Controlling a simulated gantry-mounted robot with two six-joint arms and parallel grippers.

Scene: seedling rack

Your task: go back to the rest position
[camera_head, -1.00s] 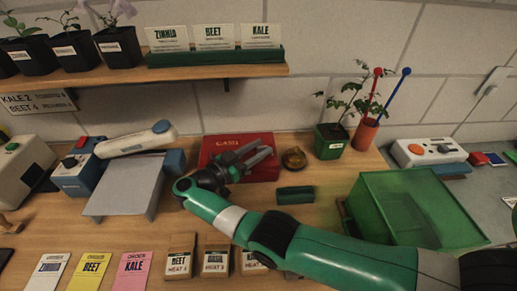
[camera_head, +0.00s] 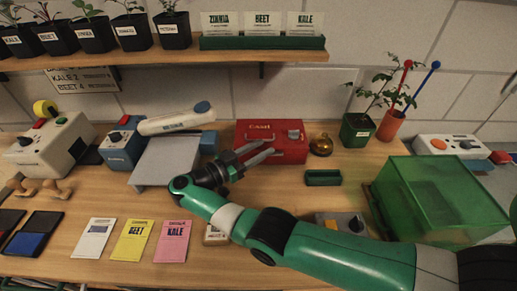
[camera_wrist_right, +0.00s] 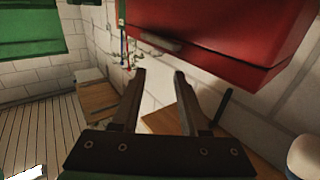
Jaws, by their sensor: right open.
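My right gripper (camera_head: 258,158) is over the middle of the wooden table, just in front of the red cash box (camera_head: 285,142). Its two grey fingers are spread and nothing is between them. In the right wrist view the open fingers (camera_wrist_right: 160,85) point toward the wall, with the red box (camera_wrist_right: 215,35) above them. My green right arm comes in from the lower right and hides part of the table and the seed packets near the front. My left gripper is not in the head view.
A green translucent bin (camera_head: 440,200) stands at the right. A potted seedling (camera_head: 356,130) and an orange cup (camera_head: 391,125) stand at the back. A grey sloped stand (camera_head: 165,163) is left of the gripper. Black seedling pots (camera_head: 97,36) line the shelf.

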